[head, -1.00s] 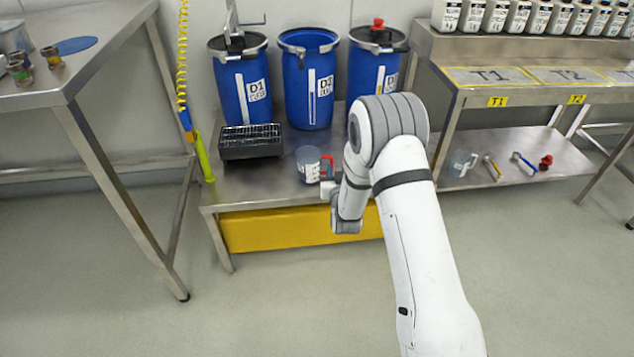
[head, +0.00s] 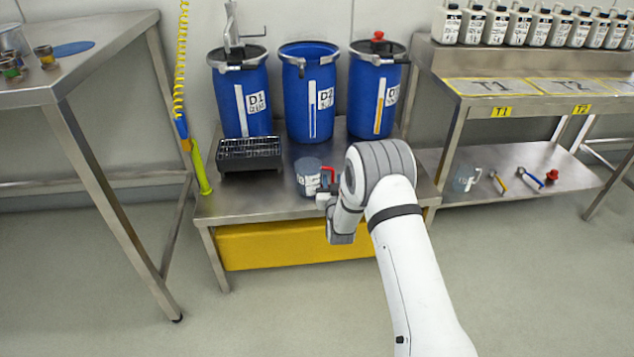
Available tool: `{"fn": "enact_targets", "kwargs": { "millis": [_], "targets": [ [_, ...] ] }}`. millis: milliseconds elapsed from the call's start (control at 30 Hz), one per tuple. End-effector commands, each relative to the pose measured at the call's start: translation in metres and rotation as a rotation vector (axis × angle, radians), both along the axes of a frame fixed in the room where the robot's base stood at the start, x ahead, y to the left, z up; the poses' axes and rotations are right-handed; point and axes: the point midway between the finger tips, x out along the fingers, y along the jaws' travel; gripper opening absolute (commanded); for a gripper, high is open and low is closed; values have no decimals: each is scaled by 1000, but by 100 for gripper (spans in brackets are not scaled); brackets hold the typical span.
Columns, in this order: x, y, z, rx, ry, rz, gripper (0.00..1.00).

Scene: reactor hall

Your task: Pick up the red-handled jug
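The red-handled jug (head: 309,178) is a clear grey jug with a white label, upright near the front edge of the low steel bench (head: 250,206). Its red handle (head: 328,177) is on its right side. My gripper (head: 325,197) is at the handle, at the jug's right. My wrist hides most of the fingers, so I cannot tell whether they are open or closed, or touching the handle.
A black grated tray (head: 249,154) lies left of the jug. Blue drums D1 (head: 232,105), D2 (head: 296,100) and a third (head: 365,105) stand behind. A yellow bin (head: 280,245) is under the bench.

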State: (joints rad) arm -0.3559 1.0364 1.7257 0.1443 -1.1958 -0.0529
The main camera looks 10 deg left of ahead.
Motion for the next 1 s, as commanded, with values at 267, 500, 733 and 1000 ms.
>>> {"fn": "enact_targets", "kwargs": {
  "millis": [267, 500, 733, 1000],
  "targets": [
    [0, 0, 0, 0, 1, 0, 22],
    [0, 0, 0, 0, 1, 0, 2],
    [0, 0, 0, 0, 1, 0, 0],
    [0, 0, 1, 0, 0, 0, 0]
  ]
}}
